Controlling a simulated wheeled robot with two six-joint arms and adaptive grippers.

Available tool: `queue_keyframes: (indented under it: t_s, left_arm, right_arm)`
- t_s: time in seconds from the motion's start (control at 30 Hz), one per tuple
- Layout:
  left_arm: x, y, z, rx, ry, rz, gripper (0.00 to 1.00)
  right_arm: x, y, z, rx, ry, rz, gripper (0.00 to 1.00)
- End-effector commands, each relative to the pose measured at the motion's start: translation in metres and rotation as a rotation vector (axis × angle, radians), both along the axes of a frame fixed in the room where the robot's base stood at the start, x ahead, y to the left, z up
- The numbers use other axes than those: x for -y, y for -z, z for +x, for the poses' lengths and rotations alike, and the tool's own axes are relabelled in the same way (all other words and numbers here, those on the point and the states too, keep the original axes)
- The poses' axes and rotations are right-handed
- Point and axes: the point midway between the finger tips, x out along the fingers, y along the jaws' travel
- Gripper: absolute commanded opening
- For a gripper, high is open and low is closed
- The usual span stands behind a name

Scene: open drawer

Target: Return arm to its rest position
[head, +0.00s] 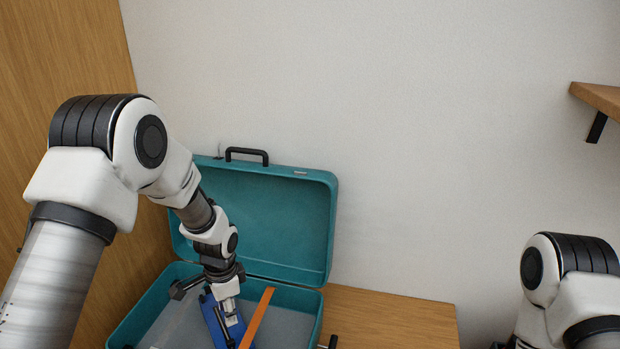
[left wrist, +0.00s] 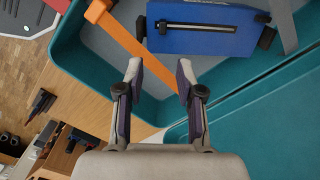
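My left arm reaches down over the open teal case (head: 262,225) in the head view. My left gripper (left wrist: 160,78) is open in the left wrist view, with nothing between its fingers. Its fingertips are near the case's rim and a long orange strip (left wrist: 125,38). In the head view the gripper (head: 226,298) appears over the case's inside. My right arm's upper joints show at the lower right of the head view; its gripper is out of view.
A blue object (left wrist: 208,30) with a dark bar lies in the case, also seen in the head view (head: 214,318) beside the orange strip (head: 257,318). The wooden tabletop (head: 395,317) is clear right of the case. A wooden shelf (head: 600,97) juts from the wall at right.

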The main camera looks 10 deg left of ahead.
Motion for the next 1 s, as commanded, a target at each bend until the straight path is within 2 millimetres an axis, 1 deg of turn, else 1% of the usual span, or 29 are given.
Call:
queue_keyframes:
  t_s: [0.03,0.07,0.13,0.17,0.2,0.27,0.3,0.37,0.4,0.43,0.47,0.5,0.57,0.6,0.63,1.0]
  left_arm:
    - [0.000,0.005,-0.010,-0.036,0.001,0.000,0.37]
    - [0.000,0.012,-0.020,-0.065,0.001,0.000,0.37]
    - [0.002,0.031,-0.056,-0.159,0.001,-0.002,0.37]
    - [0.003,0.039,-0.077,-0.209,-0.001,-0.003,0.37]
    - [0.005,0.051,-0.110,-0.267,-0.009,-0.009,0.37]
    - [0.010,0.067,-0.163,-0.334,-0.058,-0.017,0.37]
    - [0.014,0.075,-0.200,-0.358,-0.116,-0.017,0.37]
    - [0.020,0.080,-0.255,-0.370,-0.243,-0.009,0.37]
    - [0.023,0.079,-0.287,-0.353,-0.354,0.004,0.37]
    - [0.024,0.079,-0.302,-0.323,-0.434,0.012,0.37]
    - [0.024,0.078,-0.310,-0.283,-0.512,0.018,0.37]
    - [0.024,0.077,-0.313,-0.221,-0.606,0.019,0.37]
    - [0.023,0.075,-0.306,-0.123,-0.725,0.009,0.37]
    - [0.022,0.074,-0.299,-0.066,-0.787,-0.001,0.37]
    - [0.022,0.074,-0.293,-0.039,-0.814,-0.008,0.37]
    - [0.022,0.074,-0.293,-0.039,-0.814,-0.008,0.37]
  right_arm:
    - [0.000,-0.011,0.000,0.000,0.000,0.000,0.39]
    - [0.000,-0.017,0.000,0.000,0.000,0.000,0.39]
    - [0.000,-0.028,0.000,0.001,0.000,0.000,0.39]
    - [0.000,-0.034,0.000,0.001,0.000,0.000,0.39]
    - [0.000,-0.042,0.000,0.001,0.000,0.000,0.39]
    - [0.000,-0.055,0.000,0.001,0.000,0.000,0.39]
    - [0.000,-0.063,0.000,0.001,0.000,0.000,0.39]
    - [0.000,-0.075,0.000,0.001,0.000,0.000,0.39]
    - [0.000,-0.081,0.000,0.001,0.000,0.000,0.39]
    - [0.000,-0.082,0.000,0.001,0.000,0.000,0.39]
    - [0.000,-0.082,0.001,0.001,0.000,0.000,0.39]
    - [0.000,-0.080,0.000,0.001,0.000,0.000,0.39]
    - [0.000,-0.076,0.000,0.000,0.000,0.000,0.39]
    - [0.000,-0.076,0.000,0.000,0.000,0.000,0.39]
    - [0.000,-0.076,0.000,0.000,0.000,0.000,0.39]
    - [0.000,-0.076,0.000,0.000,0.000,0.000,0.39]
